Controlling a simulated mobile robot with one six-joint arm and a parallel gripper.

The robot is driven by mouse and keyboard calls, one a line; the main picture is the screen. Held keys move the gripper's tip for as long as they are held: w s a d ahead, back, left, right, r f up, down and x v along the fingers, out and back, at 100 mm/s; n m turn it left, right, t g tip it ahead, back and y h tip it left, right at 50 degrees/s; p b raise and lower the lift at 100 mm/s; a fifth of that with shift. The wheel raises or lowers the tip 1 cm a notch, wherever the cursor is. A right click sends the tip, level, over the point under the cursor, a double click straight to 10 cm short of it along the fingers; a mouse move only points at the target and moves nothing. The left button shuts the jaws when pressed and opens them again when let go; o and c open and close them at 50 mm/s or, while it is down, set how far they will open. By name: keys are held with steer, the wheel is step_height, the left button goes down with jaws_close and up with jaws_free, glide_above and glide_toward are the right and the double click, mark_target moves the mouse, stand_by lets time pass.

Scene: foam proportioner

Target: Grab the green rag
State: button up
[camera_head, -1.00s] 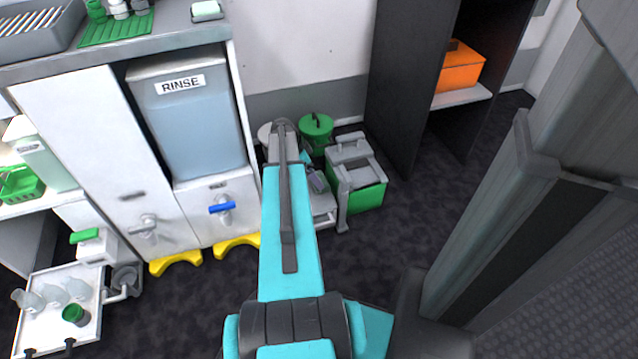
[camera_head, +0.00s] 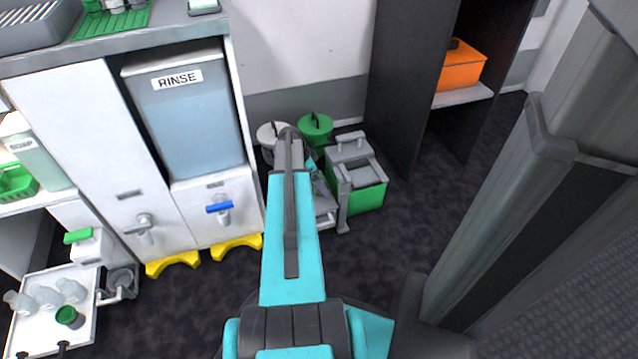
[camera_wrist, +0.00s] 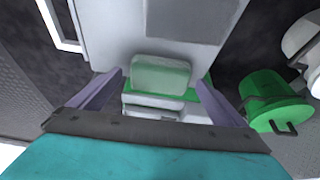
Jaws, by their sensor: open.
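My gripper (camera_wrist: 163,92) is open in the wrist view, with one pale purple finger on each side and nothing held between them. A pale grey-green, round-cornered piece (camera_wrist: 160,76) shows between and beyond the fingers. It may be the green rag, but I cannot tell for sure. It lies over a light grey part with a brighter green edge beside it. In the head view my arm points at the floor area beside the green-and-grey wringer bucket (camera_head: 357,190) and hides most of the gripper. No rag shows clearly there.
A green lidded bucket (camera_wrist: 272,100) and a white bucket (camera_wrist: 304,40) stand to the right in the wrist view. In the head view the rinse cabinet (camera_head: 215,205) is left of my arm and a dark shelf with an orange box (camera_head: 460,70) is right. Dark floor is free in front.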

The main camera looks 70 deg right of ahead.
steer(key=c, duration=1.2)
steer(key=shift+o, duration=0.2)
steer(key=shift+r, duration=0.1)
steer(key=shift+r+p, duration=0.5)
steer(key=shift+r, duration=0.25)
steer(key=shift+s+a+r+p, duration=0.2)
steer(key=shift+r+p, duration=0.15)
steer(key=shift+r, duration=0.2)
steer(key=shift+s+a+r+p, duration=0.1)
steer(key=shift+a+r+p, duration=0.15)
steer(key=shift+r, duration=0.3)
steer(key=s+a+r+p, duration=0.1)
steer(key=s+a+p, duration=0.2)
steer(key=s+a, duration=0.5)
steer(key=a, duration=0.4)
steer(key=shift+s+p, duration=0.3)
steer(key=shift+p, duration=0.1)
steer(key=shift+r, duration=0.1)
